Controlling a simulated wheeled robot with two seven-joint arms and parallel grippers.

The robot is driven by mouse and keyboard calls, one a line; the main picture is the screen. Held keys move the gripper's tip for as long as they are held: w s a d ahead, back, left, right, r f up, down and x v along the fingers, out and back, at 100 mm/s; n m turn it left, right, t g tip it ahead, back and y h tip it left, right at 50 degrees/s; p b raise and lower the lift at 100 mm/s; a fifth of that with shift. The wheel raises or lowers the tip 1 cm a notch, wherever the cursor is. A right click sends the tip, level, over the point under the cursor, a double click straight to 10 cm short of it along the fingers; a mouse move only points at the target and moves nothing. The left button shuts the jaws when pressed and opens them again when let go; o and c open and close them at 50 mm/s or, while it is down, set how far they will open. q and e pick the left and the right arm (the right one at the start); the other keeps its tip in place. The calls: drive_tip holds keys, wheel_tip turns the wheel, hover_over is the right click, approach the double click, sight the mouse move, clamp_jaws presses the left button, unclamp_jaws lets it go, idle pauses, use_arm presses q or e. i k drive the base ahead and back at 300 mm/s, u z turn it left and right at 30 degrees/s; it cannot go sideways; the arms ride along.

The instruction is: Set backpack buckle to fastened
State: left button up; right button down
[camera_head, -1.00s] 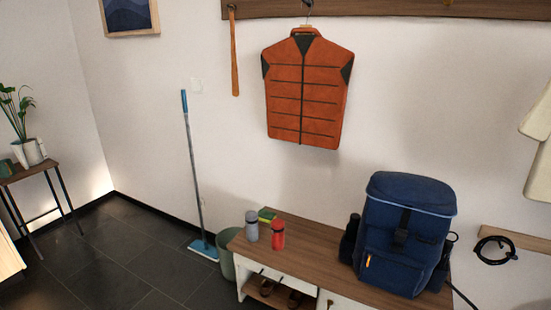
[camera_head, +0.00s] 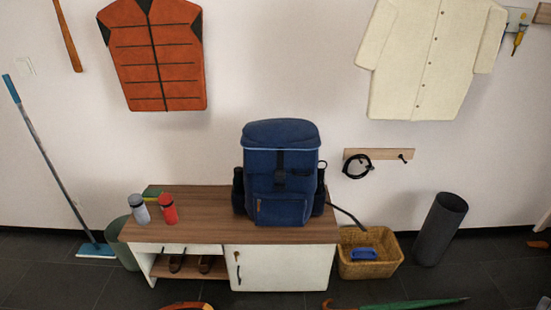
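A blue backpack (camera_head: 258,163) stands upright on the wooden top of a white bench (camera_head: 190,235). A dark strap runs down the middle of its front, with a dark buckle (camera_head: 281,179) on it. The buckle is too small to tell whether it is fastened. Dark bottles or pouches sit at both sides of the backpack. Neither of my grippers is in view.
A grey bottle (camera_head: 140,209) and a red bottle (camera_head: 168,209) stand on the bench's left part. A wicker basket (camera_head: 370,268) and a dark cylinder (camera_head: 440,229) stand on the floor to the right. A green umbrella (camera_head: 410,304) lies in front.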

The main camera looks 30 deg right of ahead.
sight(280, 174)
drive_tip(key=k, duration=0.6)
drive_tip(key=u, duration=0.5)
drive_tip(key=i, duration=1.05)
drive_tip(key=z, duration=0.6)
drive_tip(key=i, duration=0.5)
drive_tip(key=z, duration=0.35)
